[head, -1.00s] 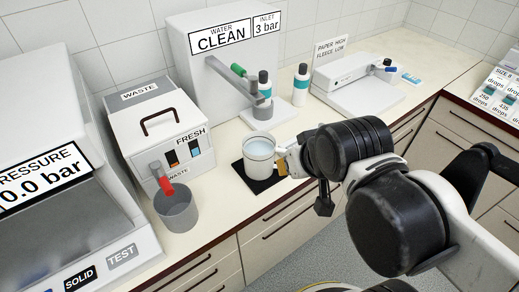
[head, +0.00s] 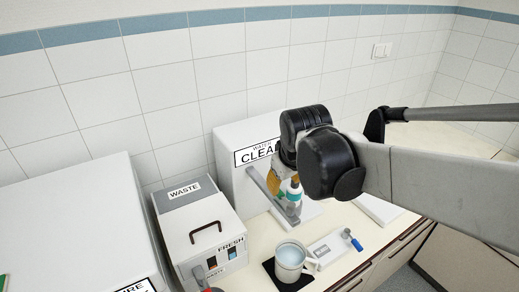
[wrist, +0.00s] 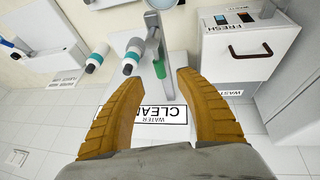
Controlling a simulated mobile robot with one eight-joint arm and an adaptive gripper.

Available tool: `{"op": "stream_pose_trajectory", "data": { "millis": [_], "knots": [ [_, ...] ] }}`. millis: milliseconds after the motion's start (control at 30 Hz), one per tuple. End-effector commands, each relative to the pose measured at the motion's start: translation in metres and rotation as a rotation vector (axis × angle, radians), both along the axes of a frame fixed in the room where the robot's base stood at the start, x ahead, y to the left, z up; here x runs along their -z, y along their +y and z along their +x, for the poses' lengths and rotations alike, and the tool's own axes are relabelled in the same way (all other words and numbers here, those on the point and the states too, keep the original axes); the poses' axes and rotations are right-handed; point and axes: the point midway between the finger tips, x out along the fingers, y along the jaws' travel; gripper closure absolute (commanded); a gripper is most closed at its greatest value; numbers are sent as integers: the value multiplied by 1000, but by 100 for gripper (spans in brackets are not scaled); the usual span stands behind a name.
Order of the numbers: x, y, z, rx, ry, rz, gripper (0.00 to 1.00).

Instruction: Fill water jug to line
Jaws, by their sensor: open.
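The water jug (head: 289,262), pale with a handle on its right side, stands upright on the black mat (head: 274,280). Its inside looks pale blue; I cannot read a fill line or tell the water level. My gripper (wrist: 160,80) is open and empty, its two orange fingers pointing at the water tap. The tap's green lever (wrist: 159,68) shows in the gap between the fingertips in the wrist view. I cannot tell how far it reaches between them. The grey tap arm (head: 268,192) shows in the head view, where my gripper is mostly hidden behind my arm.
The white water unit (head: 232,150) stands behind the tap. A bottle with a teal band (wrist: 130,62) stands close beside the tap. The waste and fresh box (head: 207,237) is left of the jug. A flat white device (head: 325,250) lies to its right.

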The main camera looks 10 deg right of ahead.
Motion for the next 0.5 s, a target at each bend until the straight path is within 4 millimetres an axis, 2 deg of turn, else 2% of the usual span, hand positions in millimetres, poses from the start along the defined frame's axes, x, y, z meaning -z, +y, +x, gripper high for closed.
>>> {"op": "stream_pose_trajectory", "data": {
  "millis": [33, 167, 267, 500],
  "knots": [
    [-10, 1, 6, -10, 7, -8, 58],
    [-7, 1, 14, -22, 17, -17, 58],
    [5, 0, 19, -24, 17, -18, 58],
    [48, -2, 38, -23, 17, -17, 58]
  ]
}}
